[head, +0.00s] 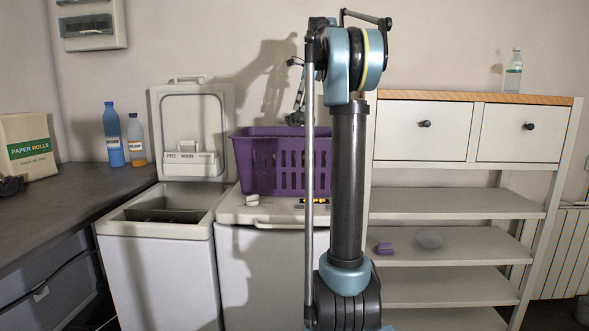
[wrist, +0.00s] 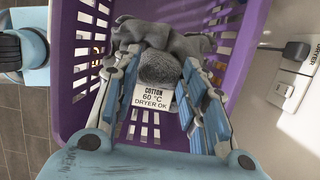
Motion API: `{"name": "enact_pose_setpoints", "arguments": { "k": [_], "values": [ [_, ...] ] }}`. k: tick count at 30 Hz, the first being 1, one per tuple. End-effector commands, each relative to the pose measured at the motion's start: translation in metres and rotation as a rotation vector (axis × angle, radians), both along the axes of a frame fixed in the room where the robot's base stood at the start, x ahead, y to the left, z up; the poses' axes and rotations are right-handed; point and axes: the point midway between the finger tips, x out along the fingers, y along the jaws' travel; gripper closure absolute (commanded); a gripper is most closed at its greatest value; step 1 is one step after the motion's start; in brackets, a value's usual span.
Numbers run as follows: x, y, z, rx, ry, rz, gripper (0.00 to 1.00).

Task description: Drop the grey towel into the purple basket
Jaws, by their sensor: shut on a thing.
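The purple basket (head: 268,160) stands upright on the closed white machine in the head view, partly behind my arm. Its rim and slatted walls also frame the wrist view (wrist: 238,40). In the wrist view my gripper (wrist: 161,72) points down at the basket, with its blue fingers on either side of the grey towel (wrist: 165,45). The towel is bunched and spreads beyond the fingertips. A white care label (wrist: 160,97) hangs from it. My gripper is shut on the towel, over the basket opening. The exact height above the basket floor is unclear. The towel is not discernible in the head view.
The left toploader (head: 165,212) has its lid (head: 190,125) raised. Small light items (head: 252,199) lie on the closed machine in front of the basket. A shelf unit (head: 455,205) stands right; a counter (head: 60,205) with bottles and a paper-roll box stands left.

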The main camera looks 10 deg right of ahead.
Motion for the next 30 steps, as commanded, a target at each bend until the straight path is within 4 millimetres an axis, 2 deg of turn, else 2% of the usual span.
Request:
{"name": "enact_pose_setpoints", "arguments": {
  "k": [9, 22, 23, 24, 26, 30],
  "values": [
    [0.0, 0.001, -0.028, 0.0, 0.0, 0.001, 1.0],
    [0.0, 0.0, -0.034, 0.0, 0.0, 0.0, 1.0],
    [0.0, 0.0, -0.034, 0.0, 0.0, 0.0, 0.56],
    [0.0, 0.0, -0.034, 0.0, 0.0, 0.0, 0.47],
    [0.0, 0.0, -0.034, 0.0, 0.0, 0.0, 0.37],
    [0.0, 0.0, -0.034, 0.0, 0.0, 0.0, 0.37]
  ]
}}
